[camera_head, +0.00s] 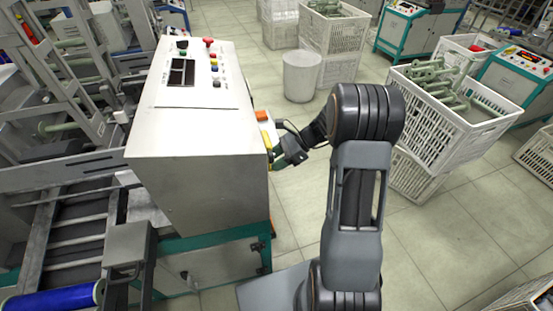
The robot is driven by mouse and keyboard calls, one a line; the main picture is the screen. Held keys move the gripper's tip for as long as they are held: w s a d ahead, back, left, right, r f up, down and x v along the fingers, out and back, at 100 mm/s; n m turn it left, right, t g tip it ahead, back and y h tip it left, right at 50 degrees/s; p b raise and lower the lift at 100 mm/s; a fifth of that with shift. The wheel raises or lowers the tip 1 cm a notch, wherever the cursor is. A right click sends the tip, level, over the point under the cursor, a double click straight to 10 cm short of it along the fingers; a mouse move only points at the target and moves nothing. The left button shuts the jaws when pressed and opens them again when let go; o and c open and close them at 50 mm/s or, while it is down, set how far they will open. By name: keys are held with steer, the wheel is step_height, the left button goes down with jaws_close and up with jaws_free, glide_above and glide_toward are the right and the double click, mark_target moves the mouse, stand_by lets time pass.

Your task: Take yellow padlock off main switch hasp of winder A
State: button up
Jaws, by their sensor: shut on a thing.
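The grey winder cabinet (205,130) stands left of centre, with a sloped control panel on top. On its right side are an orange part (262,115) and a yellow part (267,138), small and seen edge-on. My gripper (276,157) reaches in from the right, close against that side. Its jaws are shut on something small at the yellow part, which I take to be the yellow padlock. The padlock's shackle and the hasp are hidden or too small to make out, so I cannot tell whether they are still joined.
A white bin (301,76) stands behind the cabinet. White crates (438,125) with green parts are at right, near my arm. Machine frames and a blue roller (52,300) fill the left. Tiled floor is open at lower right.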

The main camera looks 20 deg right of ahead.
steer(key=shift+c, duration=1.1)
steer(key=shift+r, duration=0.1)
steer(key=shift+r+p, duration=0.4)
steer(key=shift+p, duration=0.4)
steer(key=shift+d, duration=0.1)
steer(key=shift+s+d+p, duration=0.15)
steer(key=shift+d+p, duration=0.15)
steer(key=shift+d, duration=1.15)
steer(key=shift+s+d+p, duration=0.1)
steer(key=shift+d+p, duration=0.15)
steer(key=shift+d, duration=1.15)
